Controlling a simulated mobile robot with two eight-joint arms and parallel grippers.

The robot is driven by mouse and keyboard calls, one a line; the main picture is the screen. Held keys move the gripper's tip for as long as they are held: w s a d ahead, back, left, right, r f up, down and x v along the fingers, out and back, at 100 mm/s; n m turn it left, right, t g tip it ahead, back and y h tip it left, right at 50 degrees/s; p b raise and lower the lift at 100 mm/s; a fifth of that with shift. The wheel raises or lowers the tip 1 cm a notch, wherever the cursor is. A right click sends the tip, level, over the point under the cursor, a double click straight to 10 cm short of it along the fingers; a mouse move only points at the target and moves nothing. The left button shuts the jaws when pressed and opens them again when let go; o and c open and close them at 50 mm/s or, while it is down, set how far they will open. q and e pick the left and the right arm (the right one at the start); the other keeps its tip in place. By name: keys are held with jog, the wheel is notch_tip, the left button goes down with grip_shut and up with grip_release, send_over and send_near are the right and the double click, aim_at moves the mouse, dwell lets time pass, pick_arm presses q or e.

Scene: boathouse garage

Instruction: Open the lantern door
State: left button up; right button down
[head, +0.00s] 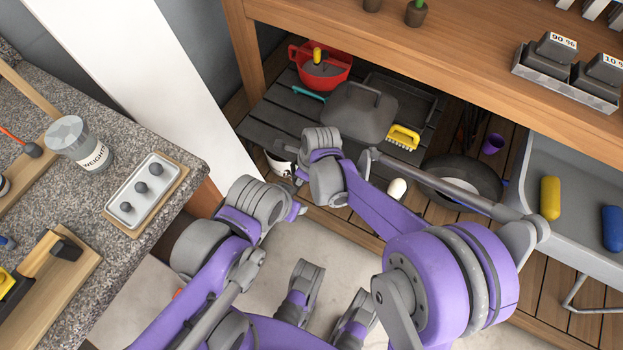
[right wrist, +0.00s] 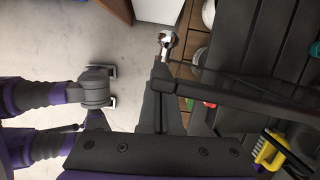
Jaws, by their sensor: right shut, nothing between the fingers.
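My right gripper (head: 300,175) reaches in front of the low shelf. It is shut and empty; its fingertips also show in the right wrist view (right wrist: 167,45). My left gripper (head: 298,210) hangs over the pale floor, just below the right one in the head view.
A granite counter (head: 100,215) stands left. Pale floor lies open below.

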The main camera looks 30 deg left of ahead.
pick_arm(q)
jog(key=shift+r, duration=0.25)
pick_arm(e)
jog(key=shift+w+a, duration=0.1)
jog(key=shift+a, duration=1.3)
jog(key=shift+r, duration=0.1)
